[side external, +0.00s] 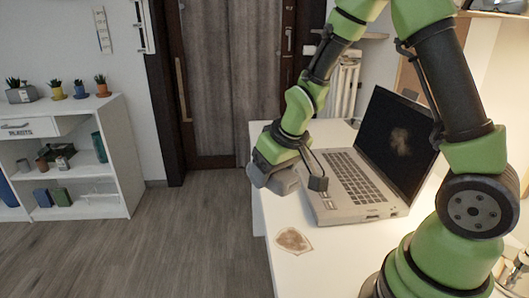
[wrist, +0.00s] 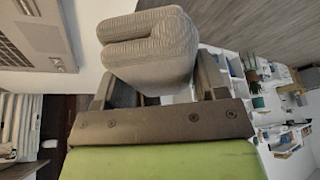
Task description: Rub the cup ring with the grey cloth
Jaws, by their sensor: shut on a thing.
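My gripper (side external: 270,168) is shut on the folded grey cloth (wrist: 148,47), which sticks out between the fingers in the wrist view. In the side view the cloth (side external: 283,183) hangs below my gripper, above the far left edge of the white desk (side external: 345,245). The cup ring (side external: 293,241) is a brown stained patch on the desk near its left edge. It lies below and nearer the camera than the cloth, apart from it. The cup ring does not show in the wrist view.
An open laptop (side external: 352,180) stands on the desk just right of my gripper, with a brownish smudge on its dark screen. The desktop around the stain is clear. A white shelf (side external: 110,150) with plants and cups stands across the floor at left.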

